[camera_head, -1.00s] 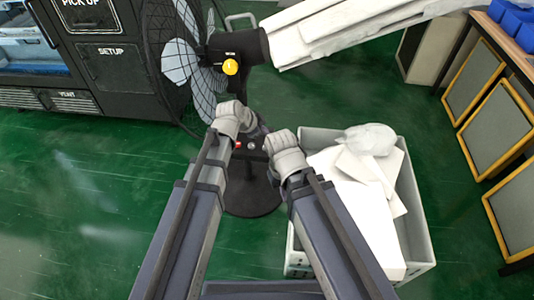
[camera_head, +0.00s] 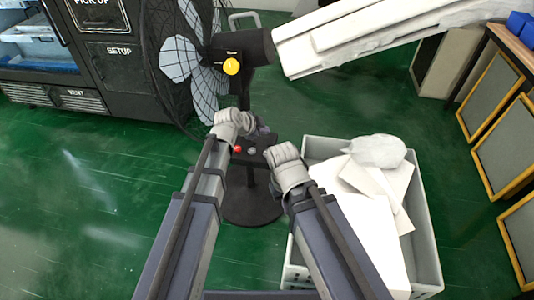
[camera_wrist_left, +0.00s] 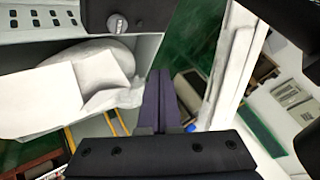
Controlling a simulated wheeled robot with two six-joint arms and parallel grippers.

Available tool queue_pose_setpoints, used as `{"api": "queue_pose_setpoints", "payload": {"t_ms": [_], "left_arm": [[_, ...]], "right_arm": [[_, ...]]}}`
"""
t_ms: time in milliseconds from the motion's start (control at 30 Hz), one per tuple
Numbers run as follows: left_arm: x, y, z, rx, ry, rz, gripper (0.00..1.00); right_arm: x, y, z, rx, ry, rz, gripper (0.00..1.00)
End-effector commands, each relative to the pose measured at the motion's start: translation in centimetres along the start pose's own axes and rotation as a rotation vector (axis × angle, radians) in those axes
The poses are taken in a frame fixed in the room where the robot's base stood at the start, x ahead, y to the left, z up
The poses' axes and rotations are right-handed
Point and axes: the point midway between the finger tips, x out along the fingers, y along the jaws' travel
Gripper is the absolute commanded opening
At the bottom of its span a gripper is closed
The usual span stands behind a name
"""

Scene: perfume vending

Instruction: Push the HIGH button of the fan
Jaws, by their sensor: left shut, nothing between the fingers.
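The black fan (camera_head: 185,60) stands on a round base (camera_head: 250,207), with a yellow knob (camera_head: 231,66) on its motor. Its dark control box (camera_head: 256,152) sits low on the pole, with a red button (camera_head: 238,149) and a grey button (camera_head: 252,151); I cannot read labels. My left gripper (camera_head: 263,128) is just above and behind the box, partly hidden by its wrist. In the left wrist view its dark fingers (camera_wrist_left: 160,80) are shut and empty, and a grey round knob (camera_wrist_left: 117,24) shows on a black part. My right wrist (camera_head: 286,163) is right of the box; its fingers are not clear.
A grey crate (camera_head: 431,235) with white sheets and a bag stands close right of my right arm. A black vending machine (camera_head: 120,70) stands at the upper left. Green floor (camera_head: 90,190) is clear at left.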

Motion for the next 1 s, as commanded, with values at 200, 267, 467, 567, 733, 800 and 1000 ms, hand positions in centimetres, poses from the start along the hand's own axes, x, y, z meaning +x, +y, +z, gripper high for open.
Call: {"api": "queue_pose_setpoints", "payload": {"t_ms": [200,267,467,567,733,800,1000], "left_arm": [[1.7,1.2,1.2,0.0,0.0,0.0,0.0],[2.2,1.6,1.6,0.0,0.0,0.0,0.0],[4.2,3.1,3.0,0.0,0.0,0.0,0.0],[5.0,3.7,3.7,0.0,0.0,0.0,0.0],[5.8,4.3,4.2,0.0,0.0,0.0,0.0],[5.9,4.3,4.3,0.0,0.0,0.0,0.0],[5.8,4.2,4.2,0.0,0.0,0.0,0.0]], "right_arm": [[2.4,-0.2,-0.1,-0.001,0.0,0.003,0.0],[3.1,-0.2,-0.2,-0.001,0.0,0.004,0.0],[6.0,-0.5,-0.4,-0.005,0.001,0.005,0.0],[7.2,-0.7,-0.5,-0.008,0.002,0.003,0.0],[8.3,-0.8,-0.6,-0.011,0.003,0.001,0.0],[8.4,-0.8,-0.6,-0.012,0.004,0.001,0.0],[8.3,-0.8,-0.6,-0.012,0.004,0.001,0.0]]}}
